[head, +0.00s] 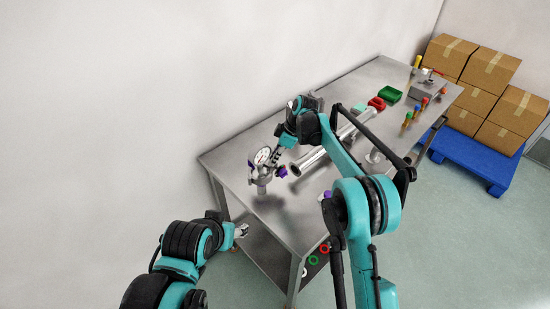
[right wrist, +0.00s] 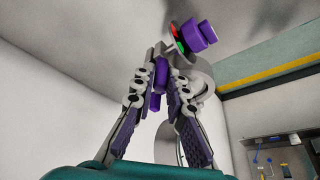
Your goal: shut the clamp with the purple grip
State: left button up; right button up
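A grey metal fitting (head: 262,178) with a round gauge-like face (head: 262,155) stands near the table's left end. Purple parts show on both sides of it; one purple knob (head: 282,172) is on its right. My right gripper (head: 274,158) is at the fitting. In the right wrist view, a purple grip (right wrist: 161,74) lies between the tips of my right gripper (right wrist: 161,68). I cannot tell whether both fingers touch it. A stepped purple knob (right wrist: 202,36) is just beyond. The clamp's position is unclear. My left gripper (head: 240,230) is beside the table's left edge, its fingers too small to judge.
A long metal pipe (head: 312,161) lies along the steel table (head: 238,151), right of the fitting. A purple-topped piece (head: 327,195) is near the front edge. Boxes (head: 490,69) sit on a blue pallet (head: 470,160) beyond.

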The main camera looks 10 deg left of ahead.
jog(key=o, duration=0.3)
jog(key=v, duration=1.2)
jog(key=s+d+r+m+t+h+b, duration=0.2)
jog(key=s+d+m+t+b, duration=0.3)
jog(key=s+d+m, duration=0.8)
jog(key=s+d+f+m+h+b, duration=0.1)
jog(key=s+d+f, duration=0.3)
jog(key=s, duration=0.3)
jog(key=s+d+f+m+t+b, duration=0.1)
jog(key=s+d+f+m+b, duration=0.1)
jog(key=s+d+f, duration=0.2)
jog(key=s+d+f+m+t+h+b, duration=0.1)
jog(key=s+f, duration=0.4)
jog(key=s, duration=0.6)
jog(key=d+m+b, duration=0.1)
jog(key=d, duration=0.1)
jog(key=shift+d+f+h, duration=0.3)
jog(key=shift+d+f, duration=0.1)
